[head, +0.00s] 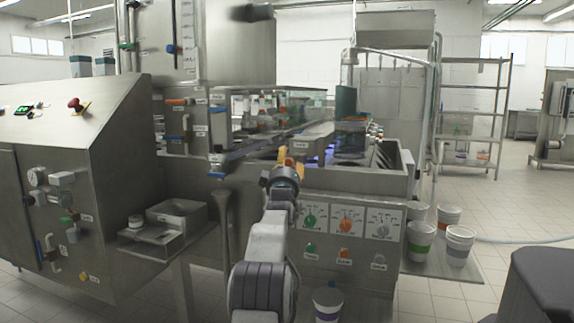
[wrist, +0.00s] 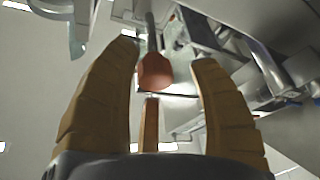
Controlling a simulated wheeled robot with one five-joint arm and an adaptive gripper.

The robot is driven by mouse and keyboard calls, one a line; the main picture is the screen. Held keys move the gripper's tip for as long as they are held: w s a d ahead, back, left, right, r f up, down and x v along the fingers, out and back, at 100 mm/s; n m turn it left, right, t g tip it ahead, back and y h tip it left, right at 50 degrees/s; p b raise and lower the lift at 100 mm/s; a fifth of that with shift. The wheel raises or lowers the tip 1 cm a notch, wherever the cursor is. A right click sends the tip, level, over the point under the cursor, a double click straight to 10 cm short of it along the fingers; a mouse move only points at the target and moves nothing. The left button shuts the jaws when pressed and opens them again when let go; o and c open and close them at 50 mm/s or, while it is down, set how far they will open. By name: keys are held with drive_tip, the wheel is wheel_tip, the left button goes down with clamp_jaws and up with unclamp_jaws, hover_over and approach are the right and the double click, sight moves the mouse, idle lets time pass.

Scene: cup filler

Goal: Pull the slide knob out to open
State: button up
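My gripper (head: 289,160) is in front of the steel machine's worktop in the head view, with its yellow-orange fingers pointing away from me. In the wrist view my gripper (wrist: 165,56) has its fingers spread wide apart. A rounded red-orange knob (wrist: 155,71) on a dark stem shows between the fingertips, with gaps on both sides. It looks like the slide knob, but I cannot tell for sure. I cannot tell how far beyond the fingertips it is. In the head view I cannot make this knob out; my gripper may hide it.
A control panel (head: 346,215) with green, orange and grey dials is right of my arm. Several cups (head: 419,241) stand on a low shelf at the right. A steel cabinet (head: 110,180) fills the left. Open floor lies far right.

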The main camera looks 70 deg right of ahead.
drive_tip(key=shift+s+f, duration=0.1)
drive_tip(key=shift+s, duration=0.1)
drive_tip(key=shift+a, duration=0.1)
drive_tip(key=v, duration=1.1)
drive_tip(key=shift+a, duration=0.35)
drive_tip(key=shift+f, duration=0.1)
idle(0.7)
